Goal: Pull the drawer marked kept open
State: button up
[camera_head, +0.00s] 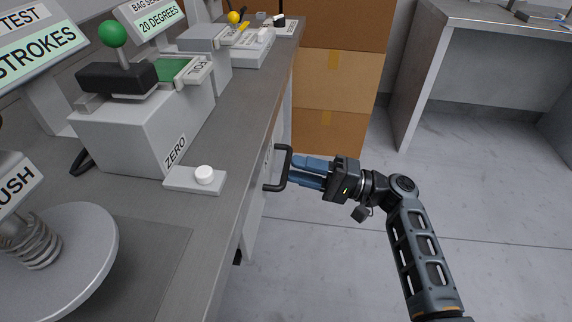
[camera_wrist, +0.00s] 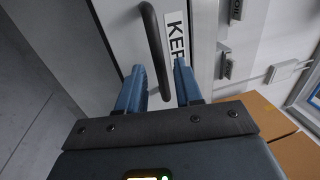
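The drawer front (camera_wrist: 112,40) is pale grey. Its label (camera_wrist: 176,42) reads "KEP" or similar, the rest cut off behind my finger. A dark bar handle (camera_wrist: 154,42) stands out from the front beside the label. In the head view the handle (camera_head: 288,168) juts from the bench side, and the drawer looks shut. My gripper (camera_head: 294,167) reaches the handle from the right. In the wrist view my gripper (camera_wrist: 159,67) has its blue fingers apart, one on each side of the handle's line. I cannot tell whether either finger touches the bar.
The bench top (camera_head: 232,150) carries a button box (camera_head: 195,179), a press with a green knob (camera_head: 112,34) and a round plate (camera_head: 75,255). Stacked cardboard boxes (camera_head: 335,85) stand beyond the handle. Another table (camera_head: 480,20) stands at the back right. The floor to the right is clear.

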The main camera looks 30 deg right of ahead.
aim_at(287, 165)
jog(key=shift+x, duration=1.7)
grip_shut()
